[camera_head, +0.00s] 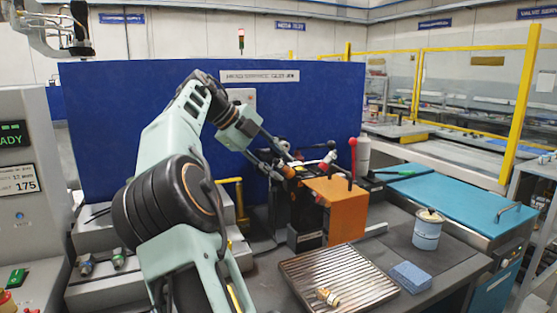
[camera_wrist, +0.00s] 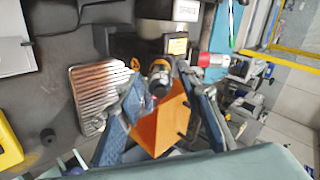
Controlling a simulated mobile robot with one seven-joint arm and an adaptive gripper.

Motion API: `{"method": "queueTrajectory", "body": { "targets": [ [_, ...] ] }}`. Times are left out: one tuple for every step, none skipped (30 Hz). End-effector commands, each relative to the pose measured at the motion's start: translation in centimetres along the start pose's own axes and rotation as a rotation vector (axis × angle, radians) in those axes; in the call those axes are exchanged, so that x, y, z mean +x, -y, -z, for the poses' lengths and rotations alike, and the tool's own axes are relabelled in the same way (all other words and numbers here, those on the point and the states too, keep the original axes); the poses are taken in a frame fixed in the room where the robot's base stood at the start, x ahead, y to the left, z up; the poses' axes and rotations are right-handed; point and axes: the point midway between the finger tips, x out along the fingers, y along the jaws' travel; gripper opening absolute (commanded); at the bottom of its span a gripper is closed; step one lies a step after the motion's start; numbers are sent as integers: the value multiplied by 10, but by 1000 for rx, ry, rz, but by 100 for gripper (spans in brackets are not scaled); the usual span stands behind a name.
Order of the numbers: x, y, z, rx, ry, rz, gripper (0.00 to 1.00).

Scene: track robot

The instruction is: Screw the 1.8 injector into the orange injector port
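My gripper (camera_head: 280,160) is at the machine with the orange sloped block (camera_head: 338,208), just above and left of it. In the wrist view its two blue-grey fingers (camera_wrist: 160,85) stand apart. A dark round part with an orange ring (camera_wrist: 160,76) shows between the fingertips, with no clear contact; I cannot tell whether it is the port or an injector. The orange block (camera_wrist: 160,125) shows behind the fingers. A brass fitting (camera_head: 328,297) lies on the grooved metal tray (camera_head: 350,262); I cannot read any marking on it.
A blue-white can (camera_head: 427,236) and a blue sponge-like block (camera_head: 410,277) are right of the tray. A red-topped lever (camera_head: 352,146) and white cylinder (camera_head: 363,155) stand behind the orange block. A blue panel (camera_head: 300,110) closes the back. The turquoise bench top (camera_head: 440,190) is mostly clear.

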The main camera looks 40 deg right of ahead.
Motion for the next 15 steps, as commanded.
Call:
{"method": "queueTrajectory", "body": {
  "targets": [
    [-3,2,1,-54,1,-2,33],
    [-2,2,1,-89,0,-2,33],
    [-2,2,1,-135,0,-2,33],
    [-2,2,1,-168,0,-2,33],
    [-2,2,1,-202,0,-2,33],
    [-2,2,1,-245,0,-2,33],
    [-2,2,1,-277,0,-2,33],
    [-2,2,1,-309,0,-2,33],
    [-2,2,1,-352,-1,-2,33],
    [-2,2,1,-382,-1,-2,33],
    [-2,2,1,-412,0,-2,33],
    [-2,2,1,-452,1,-1,33],
    [-2,2,1,-482,1,-2,33],
    [-2,2,1,-510,0,-2,33],
    [-2,2,1,-548,0,-2,33]
  ]
}}
